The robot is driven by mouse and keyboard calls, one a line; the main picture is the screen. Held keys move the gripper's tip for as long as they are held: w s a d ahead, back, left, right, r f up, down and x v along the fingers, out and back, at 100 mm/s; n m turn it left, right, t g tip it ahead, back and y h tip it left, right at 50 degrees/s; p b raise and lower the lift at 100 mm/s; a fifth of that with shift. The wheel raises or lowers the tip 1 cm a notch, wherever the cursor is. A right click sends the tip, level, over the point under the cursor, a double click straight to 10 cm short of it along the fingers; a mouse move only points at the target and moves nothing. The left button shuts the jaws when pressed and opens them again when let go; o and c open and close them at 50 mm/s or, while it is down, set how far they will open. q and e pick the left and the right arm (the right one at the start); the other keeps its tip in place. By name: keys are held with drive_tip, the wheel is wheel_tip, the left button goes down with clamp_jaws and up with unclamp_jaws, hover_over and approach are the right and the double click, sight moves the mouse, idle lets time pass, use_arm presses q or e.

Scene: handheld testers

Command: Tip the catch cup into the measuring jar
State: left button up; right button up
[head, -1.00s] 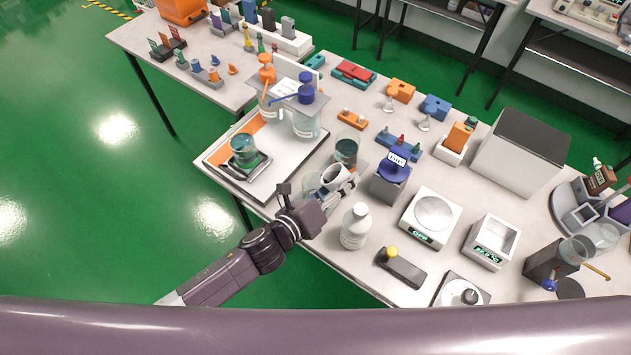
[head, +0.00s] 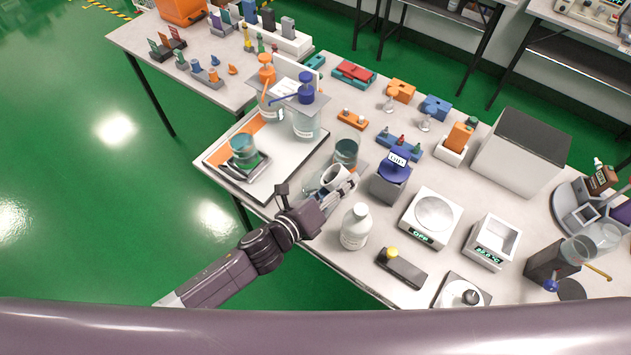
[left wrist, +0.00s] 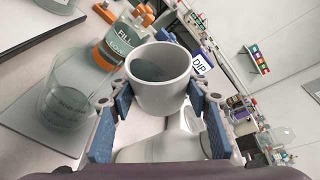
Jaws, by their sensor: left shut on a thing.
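My left gripper (head: 342,188) is shut on a white cup (head: 334,177), held above the near edge of the bench. In the left wrist view the cup (left wrist: 160,92) sits between blue finger pads, its mouth facing the camera, with dark grey-blue inside. A clear glass vessel with printed marks (left wrist: 68,112) stands to its left, apart from it. In the head view, a glass vessel with dark teal liquid (head: 346,151) stands just behind the cup. I cannot tell for sure which vessel is the measuring jar. My right gripper is not in view.
A white bottle (head: 354,228) stands close to the right of my left gripper. A blue-topped device (head: 393,167) is beyond it.

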use_arm(q)
drive_tip(key=shift+a+n+h+b, duration=0.1)
drive_tip(key=shift+n+h+b, duration=0.4)
drive_tip(key=shift+n+b, duration=0.4)
idle(1.8)
drive_tip(key=shift+s+f+n+b, duration=0.2)
drive_tip(key=shift+f+n+b, duration=0.1)
drive_tip(key=shift+n+b, duration=0.15)
idle(2.3)
drive_tip(key=shift+d+r+n, duration=0.1)
drive_tip(key=shift+d+n, duration=0.15)
drive_tip(key=shift+d+r+h, duration=0.35)
drive_tip(key=shift+r+h, duration=0.05)
drive_tip(key=shift+r, duration=0.1)
idle(1.3)
drive_tip(key=shift+w+a+f, duration=0.1)
drive_tip(key=shift+a+f, duration=0.05)
drive_tip(key=shift+a, duration=0.15)
